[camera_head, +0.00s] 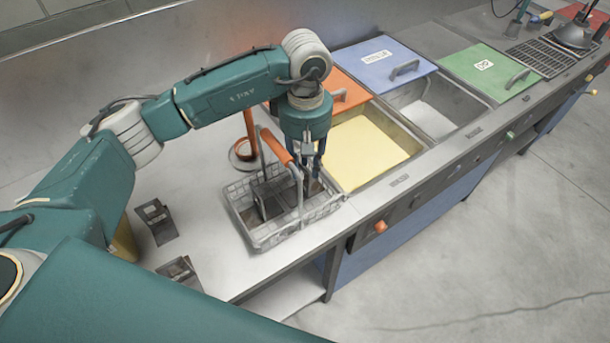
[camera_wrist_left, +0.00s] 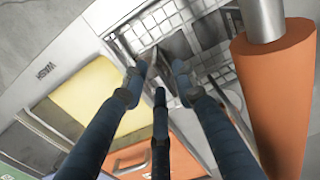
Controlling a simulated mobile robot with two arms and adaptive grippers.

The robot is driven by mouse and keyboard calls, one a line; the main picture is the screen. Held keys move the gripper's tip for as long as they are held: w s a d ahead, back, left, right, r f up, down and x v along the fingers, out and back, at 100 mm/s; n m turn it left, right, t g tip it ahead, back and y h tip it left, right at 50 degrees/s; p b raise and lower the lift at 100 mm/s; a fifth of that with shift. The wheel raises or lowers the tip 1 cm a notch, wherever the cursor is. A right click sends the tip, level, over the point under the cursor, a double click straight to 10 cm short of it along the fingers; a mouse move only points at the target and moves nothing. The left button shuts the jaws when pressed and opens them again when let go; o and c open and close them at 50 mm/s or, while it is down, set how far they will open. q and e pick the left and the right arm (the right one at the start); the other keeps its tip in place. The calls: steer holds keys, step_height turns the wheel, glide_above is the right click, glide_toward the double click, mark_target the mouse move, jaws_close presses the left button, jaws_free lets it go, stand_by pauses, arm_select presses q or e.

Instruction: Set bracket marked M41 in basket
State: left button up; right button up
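A wire basket (camera_head: 262,234) with an orange handle (camera_head: 276,147) stands on the grey worktop. Dark metal brackets (camera_head: 266,198) sit inside it; one also shows in the left wrist view (camera_wrist_left: 176,46). Two more dark brackets lie on the worktop left of the basket, one farther back (camera_head: 158,221) and one nearer (camera_head: 180,270), partly cut off by my arm. I cannot read M41 on any of them. My left gripper (camera_head: 315,172) points down at the basket's right side, beside the handle. My right gripper is out of view.
Right of the basket is an open well with a yellow bottom (camera_head: 368,150), then a grey well (camera_head: 430,112). Orange, blue (camera_head: 385,62) and green (camera_head: 488,70) lids lie behind them. An orange stand (camera_head: 249,135) is behind the basket. The worktop left of the basket has bare room.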

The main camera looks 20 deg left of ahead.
arm_select(q)
step_height(320, 180, up, 8)
steer(key=b, duration=0.2)
stand_by(0.4)
